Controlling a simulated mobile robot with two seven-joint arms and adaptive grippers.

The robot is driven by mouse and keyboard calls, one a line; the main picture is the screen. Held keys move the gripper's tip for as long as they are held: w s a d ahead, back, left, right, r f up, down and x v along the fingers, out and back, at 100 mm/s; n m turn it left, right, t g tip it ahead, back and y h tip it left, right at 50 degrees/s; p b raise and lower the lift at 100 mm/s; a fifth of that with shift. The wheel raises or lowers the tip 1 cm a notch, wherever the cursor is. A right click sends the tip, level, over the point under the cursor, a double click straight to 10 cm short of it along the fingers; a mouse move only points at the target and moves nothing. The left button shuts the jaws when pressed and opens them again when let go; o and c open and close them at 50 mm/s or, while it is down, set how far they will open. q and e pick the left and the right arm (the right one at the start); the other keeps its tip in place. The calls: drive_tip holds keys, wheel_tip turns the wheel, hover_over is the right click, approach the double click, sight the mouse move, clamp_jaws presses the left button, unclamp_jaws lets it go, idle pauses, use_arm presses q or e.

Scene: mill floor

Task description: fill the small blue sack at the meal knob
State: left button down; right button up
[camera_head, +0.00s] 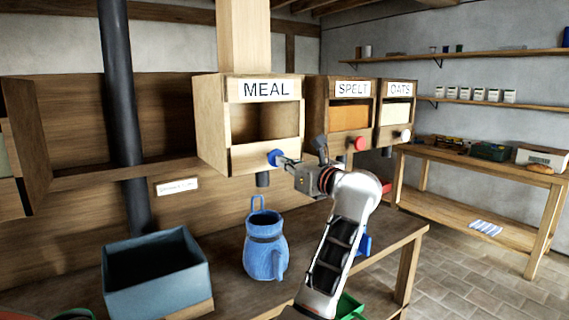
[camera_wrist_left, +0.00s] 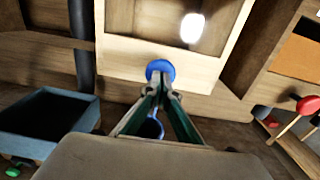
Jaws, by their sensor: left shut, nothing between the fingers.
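The blue meal knob (camera_head: 275,158) sits at the lower front of the wooden bin labelled MEAL (camera_head: 230,148). My left gripper (camera_head: 284,161) is shut with its fingertips at the knob, nothing between them. In the left wrist view the shut fingertips (camera_wrist_left: 161,90) lie just below the round blue knob (camera_wrist_left: 160,69); whether they touch it is unclear. The small blue sack (camera_head: 264,258) stands upright and open-topped on the bench, below the dark meal spout (camera_head: 262,180). The fill inside the sack is not visible. My right gripper is not in view.
A blue-grey open box (camera_head: 160,285) stands left of the sack on the bench (camera_head: 398,238). Bins labelled SPELT (camera_head: 353,88) and OATS (camera_head: 400,88) hang to the right, with red (camera_head: 358,143) and white knobs. A dark pipe (camera_head: 120,100) rises at left.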

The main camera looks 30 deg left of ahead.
use_arm(q)
drive_tip(key=shift+a, duration=0.1)
drive_tip(key=shift+x, duration=1.6)
drive_tip(key=shift+a, duration=0.1)
idle(0.8)
idle(0.6)
